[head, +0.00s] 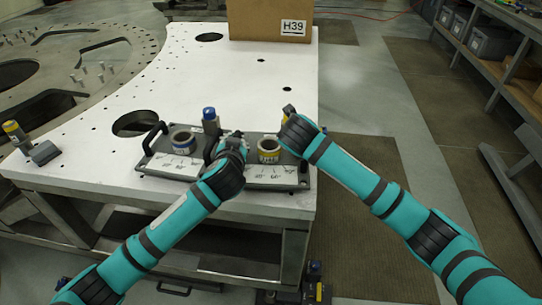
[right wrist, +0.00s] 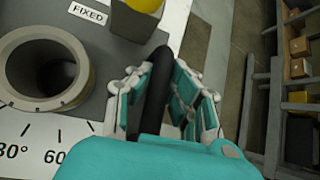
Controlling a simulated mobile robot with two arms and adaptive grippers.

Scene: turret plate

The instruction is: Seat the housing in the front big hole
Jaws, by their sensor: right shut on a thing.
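A grey housing with a yellow-ringed round opening (head: 269,151) sits near the table's front right edge. A similar blue-ringed housing (head: 182,143) is just left of it. My right gripper (head: 290,122) is shut on a black handle at the yellow-ringed housing's right side; the right wrist view shows the fingers around the handle (right wrist: 157,88). My left gripper (head: 231,143) is between the two housings, by the yellow-ringed one's left side; its fingers are too hidden to tell their state. The front big hole (head: 136,123) is empty, left of both housings.
The white table plate (head: 235,85) has smaller holes and a cardboard box (head: 270,18) at the back. A yellow-capped part (head: 14,131) is at the left edge. A shelf (head: 500,45) stands right, across the floor.

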